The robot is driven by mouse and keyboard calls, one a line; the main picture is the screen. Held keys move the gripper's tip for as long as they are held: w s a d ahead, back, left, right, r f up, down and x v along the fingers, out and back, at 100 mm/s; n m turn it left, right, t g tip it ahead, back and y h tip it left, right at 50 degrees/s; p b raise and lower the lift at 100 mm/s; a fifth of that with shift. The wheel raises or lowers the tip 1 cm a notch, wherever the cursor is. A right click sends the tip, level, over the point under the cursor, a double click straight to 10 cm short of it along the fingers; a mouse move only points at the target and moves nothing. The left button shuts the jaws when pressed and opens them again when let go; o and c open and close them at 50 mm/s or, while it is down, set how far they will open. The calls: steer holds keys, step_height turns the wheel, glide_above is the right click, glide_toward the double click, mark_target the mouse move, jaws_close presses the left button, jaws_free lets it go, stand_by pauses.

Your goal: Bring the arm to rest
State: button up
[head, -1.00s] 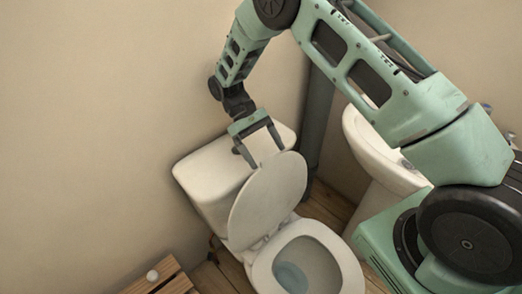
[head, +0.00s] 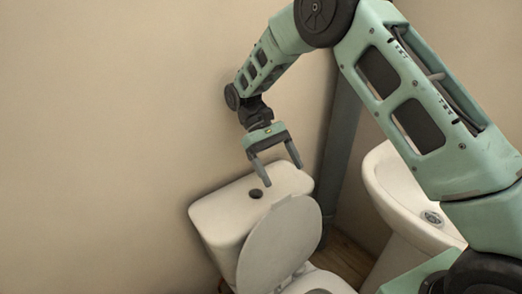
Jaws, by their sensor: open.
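My gripper (head: 281,176) is open and empty, with its two fingers pointing down. It hangs above the toilet tank (head: 225,213), and I see nothing between its fingers. My arm reaches in from the right and bends down to the gripper. The toilet lid (head: 280,247) stands raised in front of the tank. The toilet bowl (head: 318,283) is mostly cut off at the bottom edge.
A white washbasin (head: 390,180) with a drain stands to the right, partly hidden behind my arm. A dark vertical pipe (head: 340,150) runs up the corner behind the toilet. The bare wall (head: 110,130) at left leaves free room.

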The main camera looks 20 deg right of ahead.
steer(key=s+a+r+n+t+y, duration=0.2)
steer(key=s+a+r+t, duration=0.4)
steer(key=s+a, duration=0.4)
steer(key=s+r+n+t+y, duration=0.1)
steer(key=s+n+t, duration=0.1)
steer(key=s, duration=1.3)
steer(key=shift+d+r+t+y+p, duration=0.3)
steer(key=shift+d+r+t, duration=0.1)
steer(key=shift+t, duration=0.2)
stand_by(0.5)
